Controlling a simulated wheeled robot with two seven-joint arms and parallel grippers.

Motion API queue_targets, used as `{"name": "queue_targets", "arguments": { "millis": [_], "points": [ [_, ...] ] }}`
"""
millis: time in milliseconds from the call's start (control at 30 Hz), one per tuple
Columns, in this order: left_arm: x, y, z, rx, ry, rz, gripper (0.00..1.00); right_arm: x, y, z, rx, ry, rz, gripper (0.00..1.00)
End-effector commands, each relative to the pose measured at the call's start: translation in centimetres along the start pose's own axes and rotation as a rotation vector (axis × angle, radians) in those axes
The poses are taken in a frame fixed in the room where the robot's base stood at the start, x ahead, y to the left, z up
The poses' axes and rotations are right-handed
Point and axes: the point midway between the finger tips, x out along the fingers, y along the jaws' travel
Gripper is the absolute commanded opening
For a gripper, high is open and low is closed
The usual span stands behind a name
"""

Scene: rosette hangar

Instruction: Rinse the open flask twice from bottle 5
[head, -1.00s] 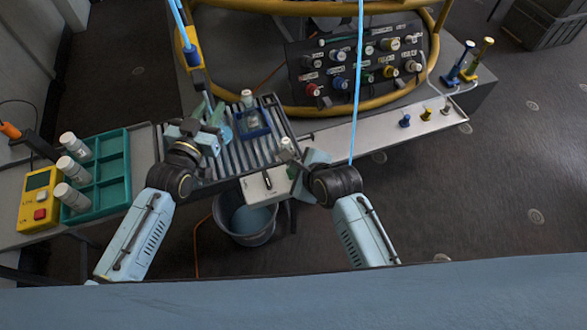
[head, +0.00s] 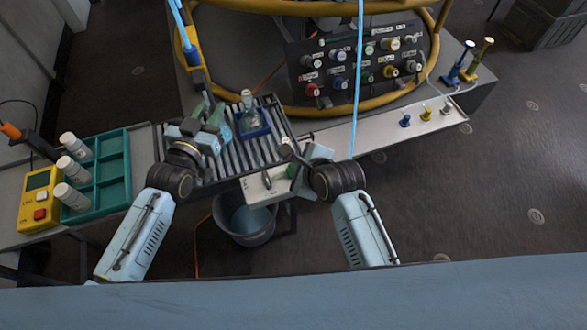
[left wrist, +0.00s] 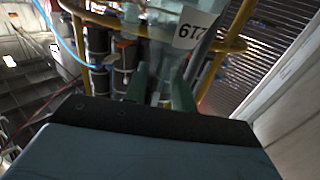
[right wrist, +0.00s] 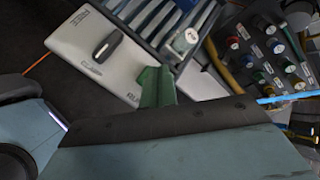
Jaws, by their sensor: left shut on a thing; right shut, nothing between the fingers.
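My left gripper (head: 213,115) is shut above the slatted rack. In the left wrist view, a clear vessel (left wrist: 170,55) with a "219" label shows at its fingers; I cannot tell whether it is the open flask. A clear vessel (head: 249,108) with a pale top stands in a blue holder (head: 262,131) just right of that gripper. My right gripper (head: 288,168) is shut and empty over the pale switch panel (right wrist: 75,50), beside its black lever (right wrist: 108,46). Three white-capped bottles (head: 72,144) sit at the left; I cannot read which is bottle 5.
The bottles' teal tray (head: 110,178) has empty compartments. A yellow meter (head: 40,200) stands beside it. A bucket (head: 247,222) hangs or stands below the panel. A knobbed board (head: 345,70) stands behind. The pale ledge (head: 375,127) at right carries small coloured pegs.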

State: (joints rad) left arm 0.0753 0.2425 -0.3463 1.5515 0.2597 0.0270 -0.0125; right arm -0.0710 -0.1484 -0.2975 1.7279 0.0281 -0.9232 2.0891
Motion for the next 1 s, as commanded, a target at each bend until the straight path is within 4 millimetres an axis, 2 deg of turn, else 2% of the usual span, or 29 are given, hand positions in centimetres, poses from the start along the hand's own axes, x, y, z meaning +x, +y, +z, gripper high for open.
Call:
{"name": "queue_targets", "arguments": {
  "millis": [500, 1000],
  "points": [
    [0.0, 0.0, -0.1, 0.000, 0.002, 0.000, 0.00, -3.2, -2.4, 2.4, 0.001, -0.001, -0.002, 0.00],
    [0.0, 0.0, -0.1, 0.000, 0.002, 0.000, 0.00, -3.9, -2.9, 2.9, 0.001, -0.002, -0.002, 0.00]
  ]
}}
